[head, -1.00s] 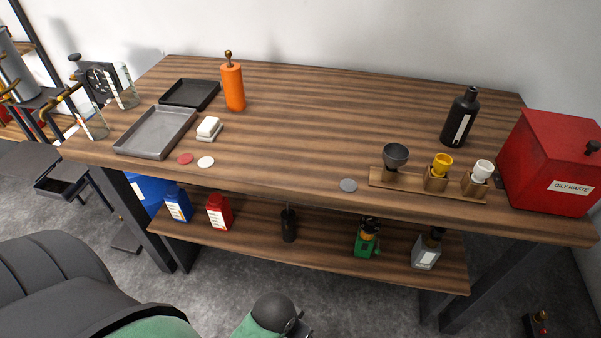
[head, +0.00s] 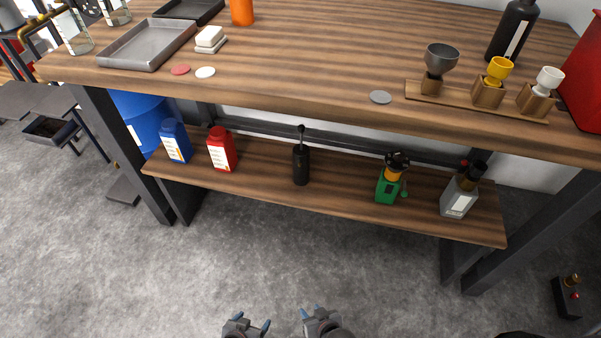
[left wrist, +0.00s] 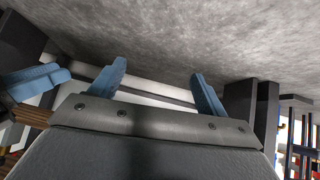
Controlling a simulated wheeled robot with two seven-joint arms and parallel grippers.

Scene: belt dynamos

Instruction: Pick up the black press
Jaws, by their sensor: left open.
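The black press (head: 301,166) is a small dark cylinder with a thin knobbed rod on top. It stands upright on the lower wooden shelf in the head view, near the middle. My left gripper (head: 253,320) is at the bottom edge of the head view, well short of the shelf. The left wrist view shows its two blue fingers (left wrist: 158,87) spread apart with nothing between them. My right gripper (head: 311,311) is beside it, with its blue fingertips apart and empty. The press does not show clearly in the left wrist view.
A red bottle (head: 221,150) and a blue bottle (head: 175,142) stand left of the press. A green item (head: 388,187) and a grey one (head: 458,198) stand right of it. The tabletop (head: 300,75) overhangs the shelf (head: 340,200).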

